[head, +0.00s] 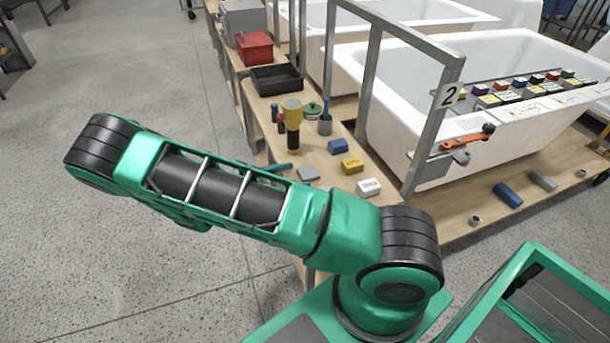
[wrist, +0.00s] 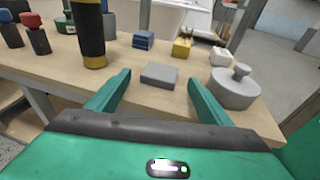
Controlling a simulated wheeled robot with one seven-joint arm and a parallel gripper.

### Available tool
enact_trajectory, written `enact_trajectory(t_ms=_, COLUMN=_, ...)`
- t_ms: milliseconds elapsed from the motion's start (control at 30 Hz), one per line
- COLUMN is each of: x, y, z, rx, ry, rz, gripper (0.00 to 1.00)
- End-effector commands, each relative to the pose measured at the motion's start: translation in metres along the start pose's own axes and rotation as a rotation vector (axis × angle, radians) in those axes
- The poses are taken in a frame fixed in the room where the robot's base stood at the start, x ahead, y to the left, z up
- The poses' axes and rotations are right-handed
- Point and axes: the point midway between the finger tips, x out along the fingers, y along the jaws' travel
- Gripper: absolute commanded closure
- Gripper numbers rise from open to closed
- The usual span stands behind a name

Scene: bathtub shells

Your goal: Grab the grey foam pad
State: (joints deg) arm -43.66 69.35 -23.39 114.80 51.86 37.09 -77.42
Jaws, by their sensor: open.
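The grey foam pad (wrist: 159,75) lies flat on the wooden bench in the wrist view, a small grey block. It also shows in the head view (head: 309,174), near the bench's left edge. My gripper (wrist: 160,82) is open, with its two green fingers pointing toward the pad. The pad appears between and slightly beyond the fingertips, and nothing is held. In the head view my arm hides most of the gripper; only a small green part shows near the bench edge.
A round grey knobbed object (wrist: 233,88) stands close to the right finger. A yellow-and-black tool (wrist: 91,35) stands upright on the left. Blue (wrist: 144,40), yellow (wrist: 182,47) and white (wrist: 221,57) blocks lie behind the pad. A metal frame post (head: 420,140) rises beside the tub.

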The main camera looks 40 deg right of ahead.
Motion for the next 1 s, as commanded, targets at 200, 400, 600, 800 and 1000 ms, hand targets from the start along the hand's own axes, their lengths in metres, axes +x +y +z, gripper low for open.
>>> enact_trajectory(t_ms=200, x=0.030, y=0.001, z=0.001, rx=0.000, ry=-0.001, rz=-0.003, gripper=0.27)
enact_trajectory(t_ms=400, x=0.035, y=0.001, z=0.001, rx=0.000, ry=0.000, rz=-0.001, gripper=0.27)
enact_trajectory(t_ms=600, x=0.035, y=0.001, z=0.001, rx=0.000, ry=0.000, rz=-0.001, gripper=0.44)
enact_trajectory(t_ms=800, x=0.035, y=0.001, z=0.001, rx=0.000, ry=0.000, rz=-0.001, gripper=0.68)
enact_trajectory(t_ms=1000, x=0.035, y=0.001, z=0.001, rx=0.000, ry=0.000, rz=-0.001, gripper=0.68)
